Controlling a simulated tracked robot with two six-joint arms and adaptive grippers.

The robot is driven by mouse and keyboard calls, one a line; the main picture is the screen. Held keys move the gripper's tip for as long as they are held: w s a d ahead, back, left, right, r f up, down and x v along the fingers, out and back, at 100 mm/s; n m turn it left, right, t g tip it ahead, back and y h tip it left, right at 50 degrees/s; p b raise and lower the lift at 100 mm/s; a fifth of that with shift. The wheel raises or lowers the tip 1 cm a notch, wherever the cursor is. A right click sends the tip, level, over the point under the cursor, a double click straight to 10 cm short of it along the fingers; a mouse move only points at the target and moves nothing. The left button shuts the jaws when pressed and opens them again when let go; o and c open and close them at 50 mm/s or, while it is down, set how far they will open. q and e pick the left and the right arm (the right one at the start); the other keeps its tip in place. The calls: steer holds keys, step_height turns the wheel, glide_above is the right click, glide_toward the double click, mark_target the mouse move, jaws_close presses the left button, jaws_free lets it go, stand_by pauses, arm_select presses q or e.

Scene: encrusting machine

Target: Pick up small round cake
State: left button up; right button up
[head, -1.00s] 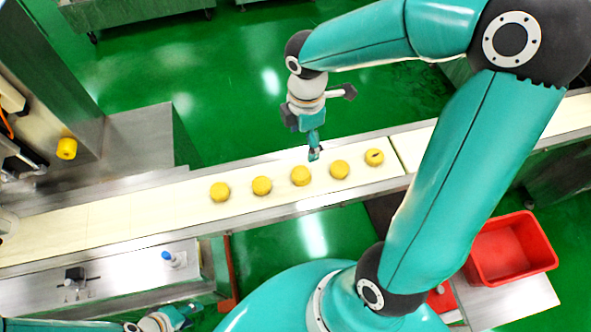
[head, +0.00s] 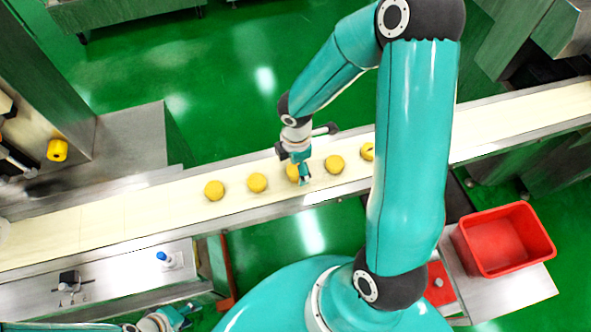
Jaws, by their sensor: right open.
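Several small round yellow cakes sit in a row on the cream conveyor belt (head: 120,218). From left to right I see a first cake (head: 214,190), a second cake (head: 257,182), a middle cake (head: 291,172), a fourth cake (head: 335,164) and a last cake (head: 367,151) partly hidden by my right arm. My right gripper (head: 304,180) is open at the middle cake and covers part of it. I cannot tell if it touches the cake. My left gripper (head: 188,314) is low at the bottom left, away from the belt, and its jaw state is unclear.
A red bin (head: 505,240) stands on a metal surface at the right. A metal side table (head: 130,275) with a small blue-capped item (head: 165,257) is at lower left. A machine with a yellow cylinder (head: 57,150) stands at the left. The belt's right part is clear.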

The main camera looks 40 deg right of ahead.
steer(key=shift+f, duration=0.3)
steer(key=c, duration=1.2)
steer(key=shift+c, duration=0.2)
steer(key=shift+r, duration=0.2)
